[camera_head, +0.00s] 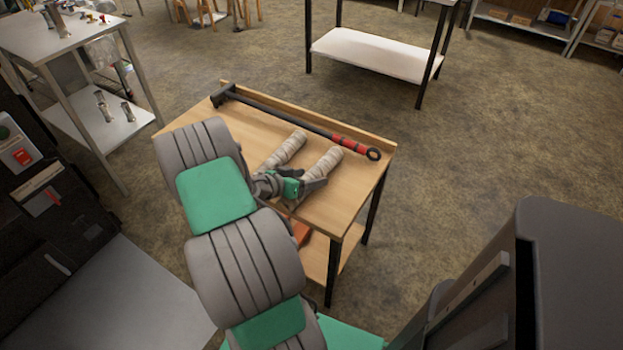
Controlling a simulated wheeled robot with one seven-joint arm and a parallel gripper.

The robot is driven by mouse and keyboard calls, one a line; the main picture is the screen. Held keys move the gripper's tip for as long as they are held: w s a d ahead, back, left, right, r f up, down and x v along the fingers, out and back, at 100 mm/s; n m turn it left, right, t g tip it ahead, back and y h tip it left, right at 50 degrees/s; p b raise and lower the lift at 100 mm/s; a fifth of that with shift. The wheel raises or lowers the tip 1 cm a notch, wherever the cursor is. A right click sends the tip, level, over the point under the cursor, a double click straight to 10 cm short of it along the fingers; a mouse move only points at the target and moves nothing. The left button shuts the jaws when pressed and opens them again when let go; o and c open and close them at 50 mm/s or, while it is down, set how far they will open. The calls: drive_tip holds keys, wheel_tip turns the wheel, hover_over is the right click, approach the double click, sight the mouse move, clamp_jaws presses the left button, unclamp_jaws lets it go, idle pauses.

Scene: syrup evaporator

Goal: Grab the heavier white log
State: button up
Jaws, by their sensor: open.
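Two pale, whitish logs lie side by side on a small wooden table (350,200). The left log (288,149) shows its far part; its near end is hidden behind my wrist. The right log (327,161) is close to the gripper, and its near part is partly covered by it. I cannot tell from the picture which log is heavier. My gripper (312,186) is open, over the near part of the right log. I cannot tell whether its fingers touch the log.
A long dark tool with a red handle (347,143) lies along the table's raised back edge. An orange thing (299,232) is on the lower shelf. A metal table (35,40) stands at the left, a white-shelved rack (372,52) behind. Floor to the right is clear.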

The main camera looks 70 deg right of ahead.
clamp_jaws()
idle(0.8)
drive_tip(key=shift+r, duration=0.1)
